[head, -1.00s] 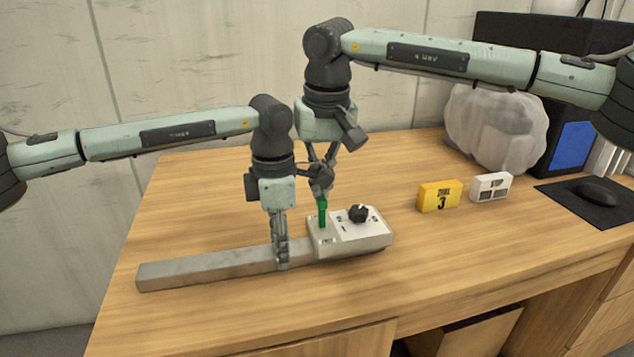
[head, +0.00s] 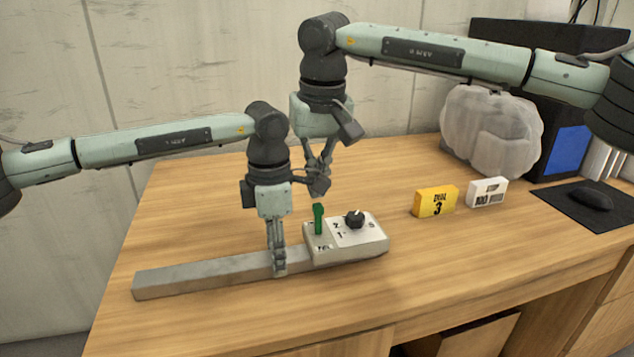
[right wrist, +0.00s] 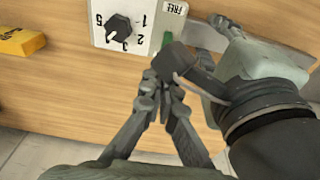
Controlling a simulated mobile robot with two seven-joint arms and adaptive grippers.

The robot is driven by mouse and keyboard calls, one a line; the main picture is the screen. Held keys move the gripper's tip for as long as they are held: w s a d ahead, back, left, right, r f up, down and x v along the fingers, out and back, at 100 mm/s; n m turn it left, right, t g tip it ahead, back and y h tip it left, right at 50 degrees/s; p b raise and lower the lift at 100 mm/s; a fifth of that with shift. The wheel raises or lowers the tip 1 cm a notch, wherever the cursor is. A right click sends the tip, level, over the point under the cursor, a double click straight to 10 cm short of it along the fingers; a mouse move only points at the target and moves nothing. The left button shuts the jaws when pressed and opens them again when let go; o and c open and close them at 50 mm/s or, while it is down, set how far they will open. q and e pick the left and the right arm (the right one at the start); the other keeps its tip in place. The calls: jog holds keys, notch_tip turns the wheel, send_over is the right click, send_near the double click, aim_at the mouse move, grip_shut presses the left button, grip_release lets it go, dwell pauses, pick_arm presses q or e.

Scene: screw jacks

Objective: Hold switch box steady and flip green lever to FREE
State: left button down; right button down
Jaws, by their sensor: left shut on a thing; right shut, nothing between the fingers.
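The switch box (head: 377,246) is a pale box with a black dial knob (head: 354,219) and a long grey bar (head: 200,277) running left from it. Its green lever (head: 319,219) stands up at the box's left side; its exact lean is hard to tell. In the right wrist view the box (right wrist: 118,38) is cut off at the top. My left gripper (head: 279,270) is shut on the bar beside the box. My right gripper (head: 319,194) is shut and empty, just above the lever's top; contact is unclear.
A yellow block (head: 436,201) marked 3 and a white block (head: 487,193) stand to the right. Behind are a translucent grey lump (head: 490,130), a black case with a blue panel, and a mouse on a black mat (head: 585,205). The table's front is clear.

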jog(key=w+a, duration=0.1)
jog(key=w, duration=0.3)
jog(key=s+r, duration=0.3)
jog(key=r, duration=0.6)
jog(key=shift+d+r, duration=0.2)
jog(key=shift+d, duration=0.2)
jog(key=shift+s, duration=0.1)
